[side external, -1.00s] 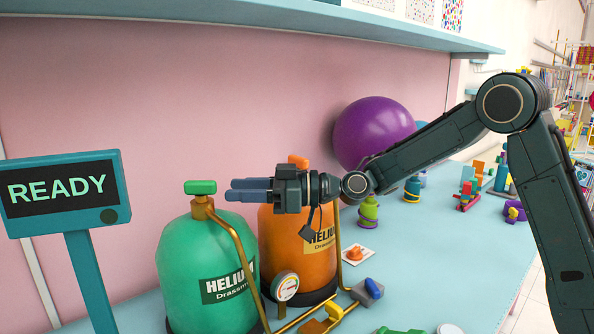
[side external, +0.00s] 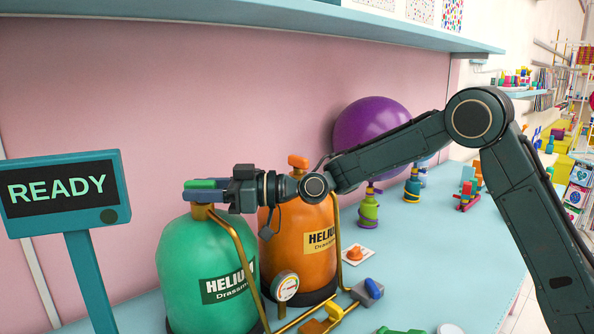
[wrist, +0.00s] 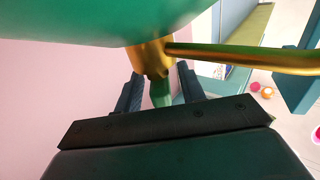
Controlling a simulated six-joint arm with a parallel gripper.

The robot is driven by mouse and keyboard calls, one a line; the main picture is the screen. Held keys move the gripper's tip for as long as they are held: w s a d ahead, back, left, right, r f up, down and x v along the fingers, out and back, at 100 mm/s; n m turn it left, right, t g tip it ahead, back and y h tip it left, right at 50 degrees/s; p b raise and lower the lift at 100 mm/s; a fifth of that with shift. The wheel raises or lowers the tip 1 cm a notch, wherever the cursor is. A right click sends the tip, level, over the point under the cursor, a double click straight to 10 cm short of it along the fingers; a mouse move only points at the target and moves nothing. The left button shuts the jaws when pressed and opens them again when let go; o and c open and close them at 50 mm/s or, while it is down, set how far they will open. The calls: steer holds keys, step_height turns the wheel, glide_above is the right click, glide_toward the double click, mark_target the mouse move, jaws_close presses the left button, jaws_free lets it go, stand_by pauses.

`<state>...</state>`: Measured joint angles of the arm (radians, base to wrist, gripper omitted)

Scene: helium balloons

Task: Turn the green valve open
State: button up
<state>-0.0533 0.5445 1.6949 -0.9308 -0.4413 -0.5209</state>
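The green valve (side external: 201,184) is a bar-shaped handle on the brass neck of the green helium tank (side external: 190,255). My gripper (side external: 190,191) is level with the handle, its fingers reaching left around it; the near finger hides part of the handle. In the wrist view the green valve (wrist: 161,93) lies between the two fingers of my gripper (wrist: 159,80), below the brass neck (wrist: 152,57). A gap shows between the handle and each finger, so the gripper is open and not clamped on it.
An orange helium tank (side external: 297,245) with an orange valve (side external: 298,161) stands close behind the green one. A brass pipe carries a pressure gauge (side external: 285,286). A READY sign (side external: 62,190) stands at the left. A purple balloon (side external: 370,135) is behind my arm.

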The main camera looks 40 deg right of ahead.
jaws_close()
steer(key=shift+n+g+y, duration=0.6)
steer(key=shift+n+g, duration=0.1)
steer(key=shift+g, duration=0.2)
steer(key=shift+o, duration=0.4)
jaws_free()
steer(key=shift+d, duration=0.1)
steer(key=v, duration=1.3)
steer(key=shift+s+d, duration=0.25)
steer(key=shift+s, duration=0.05)
